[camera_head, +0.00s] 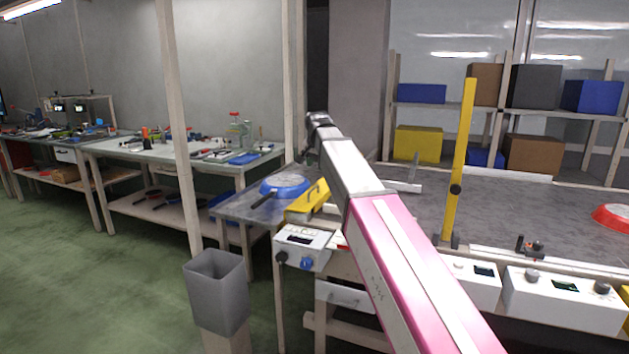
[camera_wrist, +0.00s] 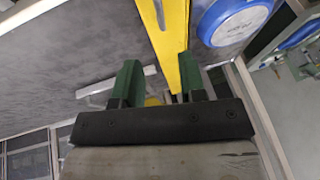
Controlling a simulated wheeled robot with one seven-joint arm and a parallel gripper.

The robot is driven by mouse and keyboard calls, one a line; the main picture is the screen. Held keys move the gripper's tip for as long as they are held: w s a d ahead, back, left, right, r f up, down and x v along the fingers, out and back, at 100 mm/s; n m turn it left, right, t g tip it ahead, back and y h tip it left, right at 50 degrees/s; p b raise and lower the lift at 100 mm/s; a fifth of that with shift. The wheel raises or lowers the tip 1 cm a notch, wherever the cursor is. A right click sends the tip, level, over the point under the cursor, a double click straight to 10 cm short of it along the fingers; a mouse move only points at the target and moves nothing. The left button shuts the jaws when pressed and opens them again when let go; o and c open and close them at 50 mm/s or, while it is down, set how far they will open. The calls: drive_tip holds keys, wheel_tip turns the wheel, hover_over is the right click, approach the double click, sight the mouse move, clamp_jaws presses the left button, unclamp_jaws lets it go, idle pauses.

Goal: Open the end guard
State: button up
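A low yellow bar (camera_head: 308,201), which looks like the end guard, lies across the left end of the grey conveyor (camera_head: 400,215) beside a blue pan (camera_head: 284,187). In the wrist view the long yellow bar (camera_wrist: 172,35) runs down towards my gripper (camera_wrist: 159,65), passing close to the right green finger. My gripper's two green fingers are apart with nothing clamped between them. Whether a finger touches the bar cannot be told. The blue pan (camera_wrist: 232,20) is to the right of the bar. In the head view my gripper is not clearly visible.
A tall yellow post (camera_head: 459,160) stands upright at the conveyor's front edge. A red pan (camera_head: 612,217) lies at the far right. White control boxes (camera_head: 302,247) line the front. A grey bin (camera_head: 216,292) stands front left. Shelves with boxes (camera_head: 418,144) are behind.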

sight(316, 187)
drive_tip(key=x, duration=1)
drive_tip(key=shift+w+a+f, duration=0.1)
drive_tip(key=shift+w+f, duration=0.15)
drive_tip(key=shift+f, duration=0.05)
clamp_jaws()
